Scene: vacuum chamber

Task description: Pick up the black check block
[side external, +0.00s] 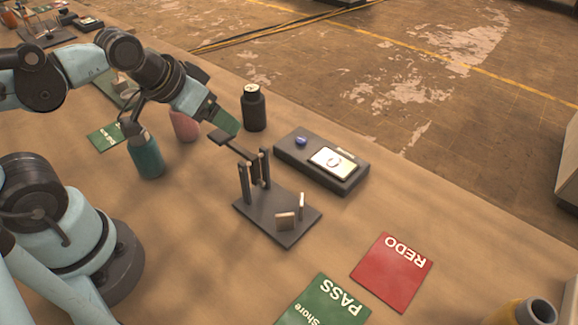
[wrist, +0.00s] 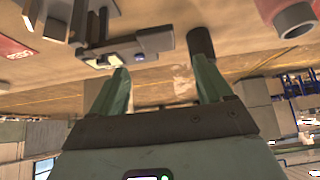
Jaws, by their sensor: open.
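A dark, paddle-shaped piece (side external: 231,143), likely the black check block, reaches out level from the upright posts of a dark stand (side external: 275,230). Its wide end is just below and beside my gripper's green fingers. My gripper (side external: 226,122) is tilted down toward it; this view does not show whether they touch. In the wrist view my gripper (wrist: 160,68) has its two green fingers spread wide with nothing between the tips. The stand's posts (wrist: 95,20) show at the top left of that view; I cannot pick out the block there for sure.
A dark box with a lit screen (side external: 310,160) lies behind the stand. A black jar (side external: 253,108), a pink vessel (side external: 184,125) and a teal bottle (side external: 146,155) stand near my arm. Red REDO (side external: 392,272) and green PASS (side external: 322,305) cards lie in front.

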